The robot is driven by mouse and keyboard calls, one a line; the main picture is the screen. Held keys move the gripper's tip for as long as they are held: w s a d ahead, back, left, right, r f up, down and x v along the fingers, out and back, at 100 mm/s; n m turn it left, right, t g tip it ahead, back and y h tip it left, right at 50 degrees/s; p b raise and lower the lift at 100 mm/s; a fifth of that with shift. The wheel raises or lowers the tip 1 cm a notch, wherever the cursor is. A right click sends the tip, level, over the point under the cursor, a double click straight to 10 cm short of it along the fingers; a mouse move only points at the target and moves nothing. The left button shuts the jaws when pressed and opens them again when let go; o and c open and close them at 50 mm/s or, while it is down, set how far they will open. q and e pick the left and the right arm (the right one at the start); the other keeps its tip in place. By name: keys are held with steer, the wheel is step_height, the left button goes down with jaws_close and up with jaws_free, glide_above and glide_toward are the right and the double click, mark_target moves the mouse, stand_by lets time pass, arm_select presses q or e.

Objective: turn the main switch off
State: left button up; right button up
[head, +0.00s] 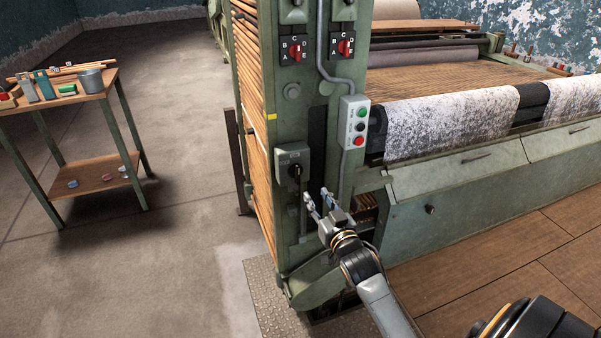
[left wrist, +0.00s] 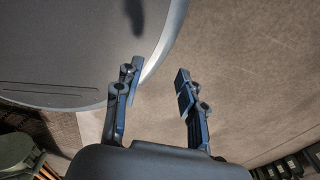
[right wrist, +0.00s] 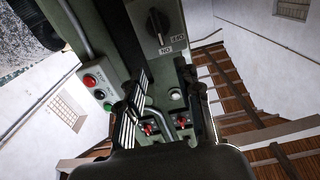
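The main switch is a black rotary knob (head: 295,170) on a grey-green box (head: 285,157) on the loom's end post. In the right wrist view the knob (right wrist: 157,25) shows upside down above ON and OFF labels, and its light mark seems to face ON. My right gripper (head: 317,198) is open and empty, just below and right of the switch, apart from it. Its fingers also show in the right wrist view (right wrist: 166,88). My left gripper (left wrist: 158,82) is open and empty in the left wrist view; it is not seen in the head view.
A push-button box (head: 354,122) with green, black and red buttons is above right of the switch. Two red selectors (head: 296,52) sit higher. A conduit (head: 321,50) runs down the post. A side table (head: 95,92) stands left; the floor between is clear.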

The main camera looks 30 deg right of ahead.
mark_target(299, 169)
steer(key=x, duration=1.3)
steer(key=shift+w+a+r, duration=0.1)
steer(key=shift+w+a, duration=0.1)
steer(key=shift+w, duration=0.05)
steer(key=shift+c, duration=0.2)
steer(key=shift+s, duration=0.1)
jaws_close()
